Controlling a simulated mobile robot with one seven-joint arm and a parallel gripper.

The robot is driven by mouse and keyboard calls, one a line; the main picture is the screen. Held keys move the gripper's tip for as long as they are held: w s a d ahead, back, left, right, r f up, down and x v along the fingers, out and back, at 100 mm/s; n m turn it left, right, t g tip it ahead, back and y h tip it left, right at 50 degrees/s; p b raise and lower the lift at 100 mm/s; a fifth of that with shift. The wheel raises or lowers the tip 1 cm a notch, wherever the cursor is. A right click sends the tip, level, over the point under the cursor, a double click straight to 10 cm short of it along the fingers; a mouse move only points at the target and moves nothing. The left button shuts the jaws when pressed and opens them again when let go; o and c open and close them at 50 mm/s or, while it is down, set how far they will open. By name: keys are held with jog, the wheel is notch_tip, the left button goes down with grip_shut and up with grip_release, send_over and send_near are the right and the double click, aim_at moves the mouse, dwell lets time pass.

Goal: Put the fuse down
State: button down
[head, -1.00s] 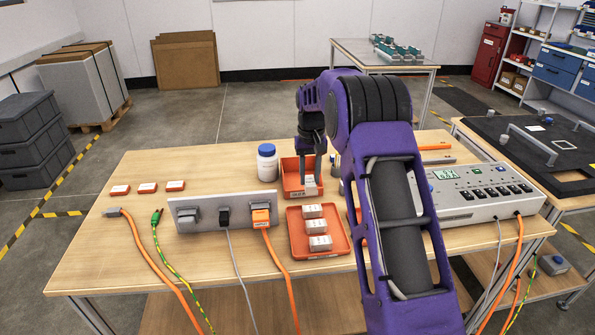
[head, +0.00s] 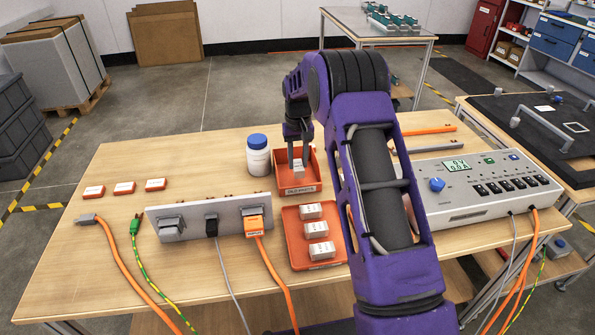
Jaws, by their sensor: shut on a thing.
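My gripper (head: 299,153) points down over the rear orange tray (head: 297,190), in the head view. It is shut on a small white block-shaped fuse (head: 299,168). The fuse appears within the tray's outline, near its middle; I cannot tell whether it touches the tray floor. Several similar white fuses, such as this one (head: 318,229), lie in a column in the front orange tray (head: 291,240). My purple arm hides part of the table to the right of the trays.
A white bottle with a blue cap (head: 258,157) stands just left of the rear tray. A socket panel (head: 190,231) with plugs and cables stands in front left. A grey instrument (head: 470,190) stands at the right. The table's back left is clear.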

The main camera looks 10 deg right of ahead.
aim_at(298, 165)
jog(key=shift+f, duration=2.05)
jog(key=shift+f, duration=0.1)
jog(key=c, duration=0.5)
grip_release()
jog(key=shift+c, duration=0.2)
notch_tip(298, 165, up, 12)
